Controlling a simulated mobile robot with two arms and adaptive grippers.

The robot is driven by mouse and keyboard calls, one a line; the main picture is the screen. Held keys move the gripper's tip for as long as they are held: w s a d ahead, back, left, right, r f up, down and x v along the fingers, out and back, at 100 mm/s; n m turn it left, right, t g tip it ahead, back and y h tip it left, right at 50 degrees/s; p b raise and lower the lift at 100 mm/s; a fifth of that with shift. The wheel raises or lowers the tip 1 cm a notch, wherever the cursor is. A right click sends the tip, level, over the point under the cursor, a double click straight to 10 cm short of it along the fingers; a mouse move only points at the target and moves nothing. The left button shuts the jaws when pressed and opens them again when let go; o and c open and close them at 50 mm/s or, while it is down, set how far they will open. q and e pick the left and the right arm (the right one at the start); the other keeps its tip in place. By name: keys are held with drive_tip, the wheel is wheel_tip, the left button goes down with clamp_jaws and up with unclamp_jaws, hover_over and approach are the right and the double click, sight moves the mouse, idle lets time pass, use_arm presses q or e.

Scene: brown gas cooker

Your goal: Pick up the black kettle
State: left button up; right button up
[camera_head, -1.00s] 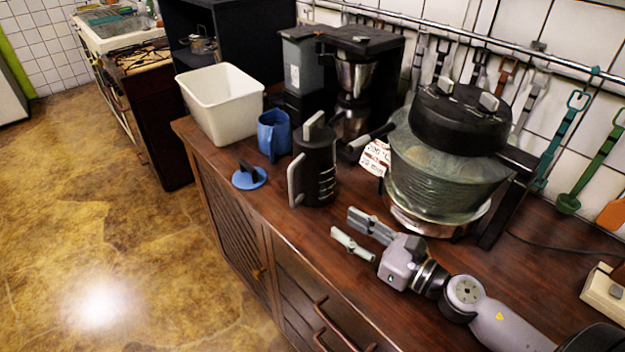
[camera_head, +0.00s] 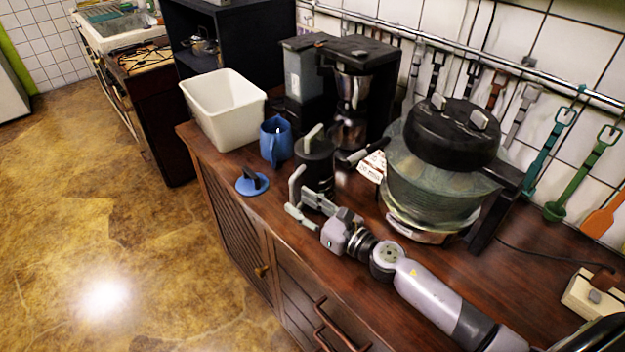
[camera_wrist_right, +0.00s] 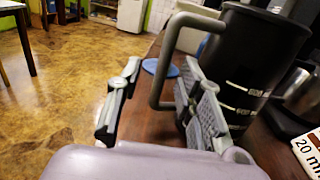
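The black kettle (camera_head: 318,166) stands upright on the wooden counter, with a grey lid knob and a grey handle on its left side. The right wrist view shows its black body with white level marks (camera_wrist_right: 258,65) and the handle (camera_wrist_right: 160,70). My right gripper (camera_head: 303,207) is open, low in front of the kettle. In the right wrist view its two fingers (camera_wrist_right: 158,105) are spread, with the handle showing in the gap between them. I cannot tell whether a finger touches the kettle. My left gripper is not in view.
A blue jug (camera_head: 275,140) and a blue lid (camera_head: 252,182) sit left of the kettle. A white bin (camera_head: 222,110) and a coffee maker (camera_head: 358,85) stand behind. A large pot (camera_head: 440,180) stands right. The counter's front edge is close to my gripper.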

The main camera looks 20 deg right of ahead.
sight(292, 195)
drive_tip(key=x, duration=0.4)
drive_tip(key=shift+w+d+p, duration=0.1)
drive_tip(key=shift+d+p, duration=0.05)
drive_tip(key=shift+p, duration=0.2)
drive_tip(key=shift+d, duration=0.1)
drive_tip(key=shift+c, duration=0.5)
clamp_jaws()
drive_tip(key=shift+r, duration=0.15)
